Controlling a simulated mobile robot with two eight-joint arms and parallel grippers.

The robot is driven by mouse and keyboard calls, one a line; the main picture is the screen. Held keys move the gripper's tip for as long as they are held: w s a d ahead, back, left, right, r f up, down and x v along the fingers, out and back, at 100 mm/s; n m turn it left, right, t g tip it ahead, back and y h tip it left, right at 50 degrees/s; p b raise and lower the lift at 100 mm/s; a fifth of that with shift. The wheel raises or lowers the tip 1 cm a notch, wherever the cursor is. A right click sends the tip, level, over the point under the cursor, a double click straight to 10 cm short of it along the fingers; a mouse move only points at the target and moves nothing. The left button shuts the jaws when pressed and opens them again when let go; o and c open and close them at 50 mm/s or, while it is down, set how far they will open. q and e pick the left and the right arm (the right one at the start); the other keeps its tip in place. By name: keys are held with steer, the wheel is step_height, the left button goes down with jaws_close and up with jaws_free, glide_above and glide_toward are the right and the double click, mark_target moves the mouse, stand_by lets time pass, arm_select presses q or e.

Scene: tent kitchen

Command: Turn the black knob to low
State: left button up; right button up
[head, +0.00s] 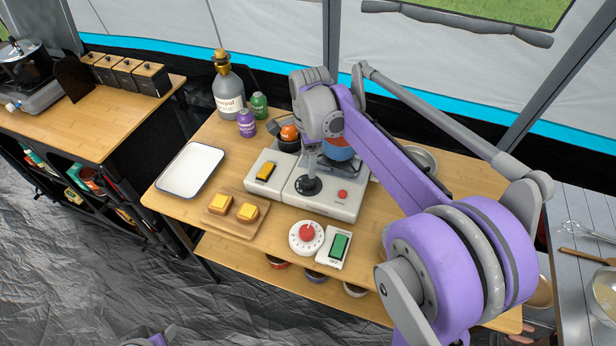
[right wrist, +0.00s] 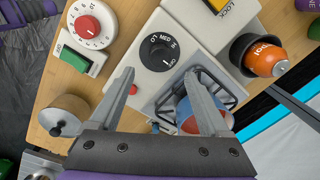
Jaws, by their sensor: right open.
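The black knob (head: 307,186) sits on the white control unit (head: 329,204) on the wooden table. In the right wrist view the knob (right wrist: 157,55) is round, with MED and HI printed beside its rim; a small pale mark shows near its lower right edge, too small to read surely. My right gripper (right wrist: 157,74) is open, its two fingers apart and pointing toward the knob, with nothing between them. Only a scrap of my left arm shows at the bottom edge.
A burner with a blue-and-red pot (right wrist: 187,112) stands close behind the knob. A red button (head: 342,194), a yellow switch (head: 266,171), a red-centred timer dial (head: 306,236) and a green switch (head: 339,246) are near. A bread board (head: 229,223) and white tray (head: 190,168) lie left.

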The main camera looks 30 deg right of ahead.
mark_target(308, 180)
steer(key=f, duration=0.8)
steer(key=shift+w+f, duration=0.2)
steer(key=shift+w, duration=0.05)
jaws_close()
